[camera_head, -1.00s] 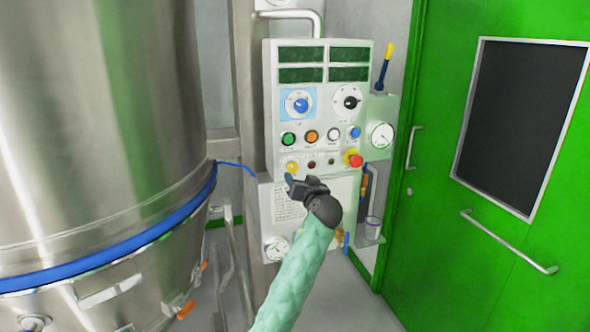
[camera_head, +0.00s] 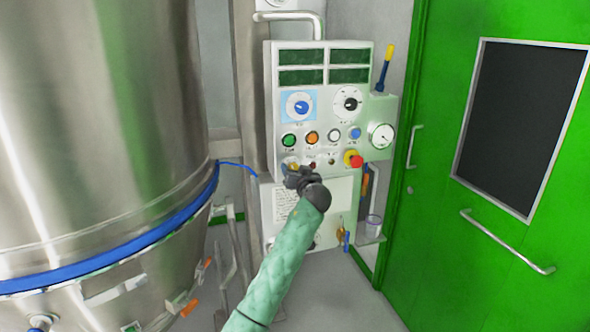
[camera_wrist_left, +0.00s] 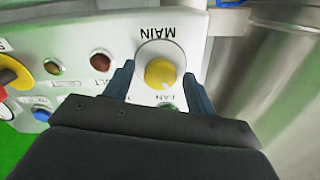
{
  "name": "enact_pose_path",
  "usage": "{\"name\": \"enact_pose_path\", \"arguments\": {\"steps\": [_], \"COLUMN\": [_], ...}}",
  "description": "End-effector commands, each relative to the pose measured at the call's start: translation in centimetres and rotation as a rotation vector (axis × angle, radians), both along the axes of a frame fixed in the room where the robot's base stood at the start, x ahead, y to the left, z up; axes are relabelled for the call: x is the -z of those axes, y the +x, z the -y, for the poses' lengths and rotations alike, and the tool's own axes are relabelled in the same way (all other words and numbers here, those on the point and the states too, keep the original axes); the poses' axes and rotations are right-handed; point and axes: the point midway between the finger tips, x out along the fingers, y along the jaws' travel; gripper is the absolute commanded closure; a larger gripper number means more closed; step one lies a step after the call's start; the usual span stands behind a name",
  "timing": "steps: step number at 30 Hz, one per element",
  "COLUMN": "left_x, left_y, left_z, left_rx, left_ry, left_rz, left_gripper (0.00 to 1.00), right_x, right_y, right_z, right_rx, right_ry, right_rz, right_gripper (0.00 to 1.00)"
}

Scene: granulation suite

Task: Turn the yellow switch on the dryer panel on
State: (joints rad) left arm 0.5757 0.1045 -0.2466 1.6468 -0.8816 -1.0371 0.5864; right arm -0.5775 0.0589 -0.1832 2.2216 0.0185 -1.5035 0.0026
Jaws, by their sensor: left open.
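The dryer panel (camera_head: 319,108) is a pale box with displays, dials, buttons and lamps. The yellow switch (camera_wrist_left: 160,73) shows in the left wrist view as a round yellow knob on a white disc, with the label MAIN upside down beside it. My left gripper (camera_wrist_left: 160,88) is open, its two dark fingers on either side of the knob; I cannot tell whether they touch it. In the head view, the left gripper (camera_head: 292,170) is at the panel's lower left and largely covers the switch. My right gripper is not in view.
A red knob on a yellow base (camera_head: 355,160) and a round gauge (camera_head: 382,136) are at the right of the panel. A large steel vessel (camera_head: 95,130) stands at left. A green door (camera_head: 440,230) is at right.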

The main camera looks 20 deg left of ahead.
Motion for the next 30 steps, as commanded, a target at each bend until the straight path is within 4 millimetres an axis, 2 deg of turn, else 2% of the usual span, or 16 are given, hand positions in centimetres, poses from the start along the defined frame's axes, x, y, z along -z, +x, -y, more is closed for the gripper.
{"name": "enact_pose_path", "arguments": {"steps": [8,15,23,30], "left_x": [0.03,0.02,0.01,-0.05], "left_y": [0.08,0.07,0.07,0.1], "left_z": [-0.04,-0.03,-0.01,0.02], "left_rx": [0.001,0.001,0.001,0.001], "left_ry": [0.0,0.0,0.015,0.103], "left_rz": [0.0,0.0,-0.01,-0.069], "left_gripper": [0.44,0.89,0.89,0.89], "right_x": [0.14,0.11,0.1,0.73], "right_y": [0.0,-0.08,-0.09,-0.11], "right_z": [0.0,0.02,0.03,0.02], "right_rx": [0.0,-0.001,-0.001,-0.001], "right_ry": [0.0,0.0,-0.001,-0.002], "right_rz": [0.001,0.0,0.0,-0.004], "right_gripper": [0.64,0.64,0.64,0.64]}}
